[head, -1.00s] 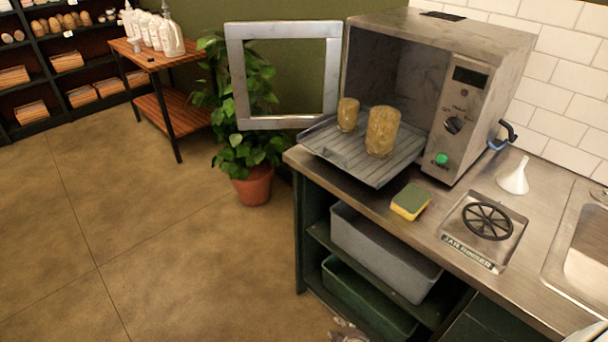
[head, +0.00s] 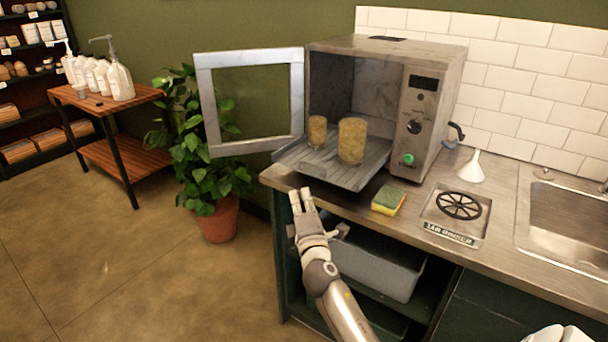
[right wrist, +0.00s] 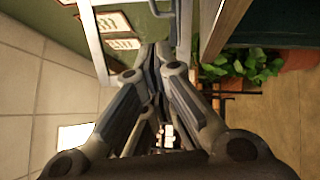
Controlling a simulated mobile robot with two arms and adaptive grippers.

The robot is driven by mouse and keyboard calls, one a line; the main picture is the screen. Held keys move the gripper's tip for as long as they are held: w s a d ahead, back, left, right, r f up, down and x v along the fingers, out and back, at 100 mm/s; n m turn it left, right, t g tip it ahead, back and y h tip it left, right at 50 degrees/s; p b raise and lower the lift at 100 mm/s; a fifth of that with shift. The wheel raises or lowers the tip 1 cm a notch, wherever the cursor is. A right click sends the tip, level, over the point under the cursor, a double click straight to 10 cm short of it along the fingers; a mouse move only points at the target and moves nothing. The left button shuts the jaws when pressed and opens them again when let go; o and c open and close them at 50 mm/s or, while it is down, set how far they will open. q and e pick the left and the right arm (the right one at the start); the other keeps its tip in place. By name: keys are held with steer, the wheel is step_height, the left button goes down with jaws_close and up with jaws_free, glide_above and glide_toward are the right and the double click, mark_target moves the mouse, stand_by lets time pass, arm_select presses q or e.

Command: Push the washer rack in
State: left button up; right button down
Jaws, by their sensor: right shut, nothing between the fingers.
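The washer (head: 425,110) is a grey box on the counter with its framed door (head: 203,110) swung open to the left. Its ribbed grey rack (head: 325,172) sticks out of the opening over the counter. A small jar (head: 317,131) and a larger jar (head: 352,141) with brownish contents stand upright on the rack. My right gripper (head: 302,200) is shut and empty, in front of the counter's left front corner, below the rack's front edge in the picture and apart from it. In the right wrist view its fingers (right wrist: 153,55) are together. My left gripper is out of view.
A sponge (head: 388,200), jar rinser (head: 457,210), white funnel (head: 472,168) and sink (head: 570,225) are on the counter to the right. A grey bin (head: 385,265) sits on the shelf below. A potted plant (head: 217,220) stands left of the counter.

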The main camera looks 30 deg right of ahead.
glide_toward(301, 162)
steer(key=w+a, duration=0.2)
steer(key=shift+w+d+r+p, duration=0.2)
steer(key=shift+w+d, duration=0.15)
steer(key=shift+d, duration=0.25)
steer(key=shift+w+d+r+p, duration=0.1)
steer(key=shift+w+d+p, duration=0.2)
steer(key=shift+d, duration=0.35)
steer(key=shift+w+d+r+p, duration=0.1)
steer(key=shift+w+d, duration=0.3)
steer(key=shift+d, duration=0.2)
